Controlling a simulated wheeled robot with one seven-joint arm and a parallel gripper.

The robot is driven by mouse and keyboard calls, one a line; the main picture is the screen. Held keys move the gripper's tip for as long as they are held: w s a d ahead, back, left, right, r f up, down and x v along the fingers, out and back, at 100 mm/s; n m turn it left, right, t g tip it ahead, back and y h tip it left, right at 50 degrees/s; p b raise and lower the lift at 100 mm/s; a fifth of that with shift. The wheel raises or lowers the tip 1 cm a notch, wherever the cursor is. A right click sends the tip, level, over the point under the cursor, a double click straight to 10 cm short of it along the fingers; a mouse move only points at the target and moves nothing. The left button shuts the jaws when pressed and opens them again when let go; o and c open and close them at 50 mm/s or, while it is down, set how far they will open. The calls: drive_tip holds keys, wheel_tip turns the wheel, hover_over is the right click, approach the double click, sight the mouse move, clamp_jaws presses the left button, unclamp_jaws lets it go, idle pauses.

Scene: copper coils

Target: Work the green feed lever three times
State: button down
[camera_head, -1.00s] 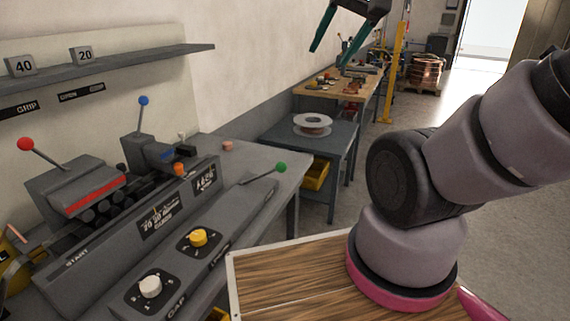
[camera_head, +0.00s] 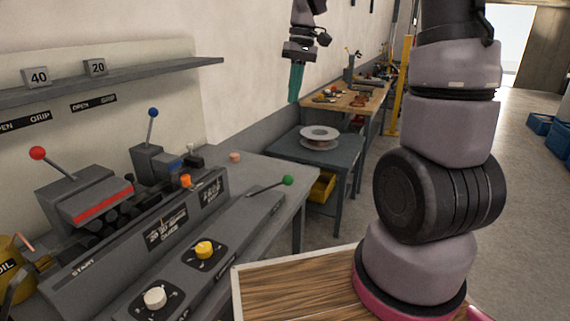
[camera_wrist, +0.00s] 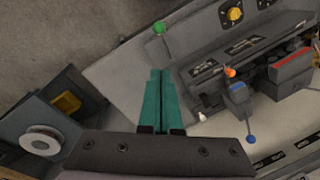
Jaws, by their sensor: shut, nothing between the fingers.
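The green feed lever (camera_head: 288,180) has a green ball on a thin rod and leans to the right from the sloped front of the grey machine (camera_head: 110,250). The ball also shows in the wrist view (camera_wrist: 159,28), above the fingertips. My gripper (camera_head: 295,98) is high in the head view, above and behind the lever and apart from it. Its teal fingers point down, close together and empty. In the wrist view the fingers (camera_wrist: 161,74) lie side by side over the bench top.
A red-ball lever (camera_head: 38,153) and a blue-ball lever (camera_head: 154,112) stand on the machine. A yellow knob (camera_head: 204,250) and white knob (camera_head: 154,298) sit on its front. A shelf (camera_head: 150,74) runs along the wall. A spool (camera_head: 319,136) lies on a side table.

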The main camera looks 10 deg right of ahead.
drive_tip(key=w+a+f+n+g, duration=0.2)
drive_tip(key=w+f, duration=0.3)
drive_tip(key=f, duration=0.3)
drive_tip(key=shift+f+n+g, duration=0.3)
drive_tip(key=shift+g, duration=0.1)
drive_tip(key=s+f, duration=0.6)
drive_tip(key=f, duration=0.5)
drive_tip(key=shift+a+f, duration=0.3)
